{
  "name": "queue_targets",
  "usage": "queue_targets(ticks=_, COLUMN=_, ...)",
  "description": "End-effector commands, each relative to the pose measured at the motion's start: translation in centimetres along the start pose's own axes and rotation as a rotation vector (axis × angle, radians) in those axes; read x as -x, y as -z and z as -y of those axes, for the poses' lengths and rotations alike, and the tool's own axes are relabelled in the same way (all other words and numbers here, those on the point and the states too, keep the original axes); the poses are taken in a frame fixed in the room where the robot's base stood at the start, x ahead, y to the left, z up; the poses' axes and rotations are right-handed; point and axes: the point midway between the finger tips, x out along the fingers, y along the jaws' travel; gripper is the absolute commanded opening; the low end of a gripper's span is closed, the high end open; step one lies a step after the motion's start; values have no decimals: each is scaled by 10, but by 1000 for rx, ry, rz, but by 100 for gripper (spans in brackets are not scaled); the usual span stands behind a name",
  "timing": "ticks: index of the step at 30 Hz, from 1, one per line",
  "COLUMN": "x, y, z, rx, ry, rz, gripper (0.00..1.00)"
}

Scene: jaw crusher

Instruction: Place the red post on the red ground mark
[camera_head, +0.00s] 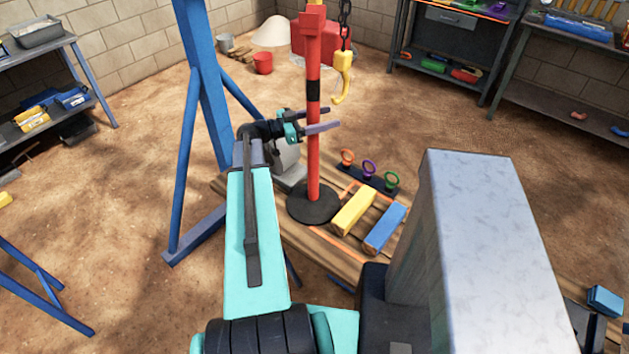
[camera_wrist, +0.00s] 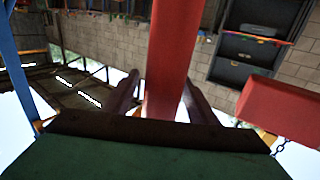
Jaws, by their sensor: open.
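The red post (camera_head: 313,150) stands upright on a round black base (camera_head: 311,206) on a wooden pallet (camera_head: 320,247). It has a black band partway up. My gripper (camera_head: 318,119) is level with the post's middle, its two purple fingers reaching to it. In the wrist view the post (camera_wrist: 173,55) runs between the two spread fingers of my gripper (camera_wrist: 160,90). The jaws are open; I cannot tell whether either finger touches the post. I cannot make out a red ground mark in either view.
A yellow block (camera_head: 353,211), a blue block (camera_head: 385,228) and a rack with coloured rings (camera_head: 368,178) lie right of the post. A yellow hook (camera_head: 343,77) hangs close by on a chain. A blue frame (camera_head: 205,90) stands to the left. Sandy floor lies open beyond.

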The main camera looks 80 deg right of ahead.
Motion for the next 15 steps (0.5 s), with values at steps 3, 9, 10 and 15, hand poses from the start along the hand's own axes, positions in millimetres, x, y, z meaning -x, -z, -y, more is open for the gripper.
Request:
queue_targets(ticks=3, x=0, y=0, z=0, rx=0, ry=0, rz=0, gripper=53)
queue_targets(ticks=9, x=0, y=0, z=0, rx=0, ry=0, rz=0, gripper=53)
queue_targets(ticks=10, x=0, y=0, z=0, rx=0, ry=0, rz=0, gripper=53)
queue_targets(ticks=15, x=0, y=0, z=0, rx=0, ry=0, rz=0, gripper=48)
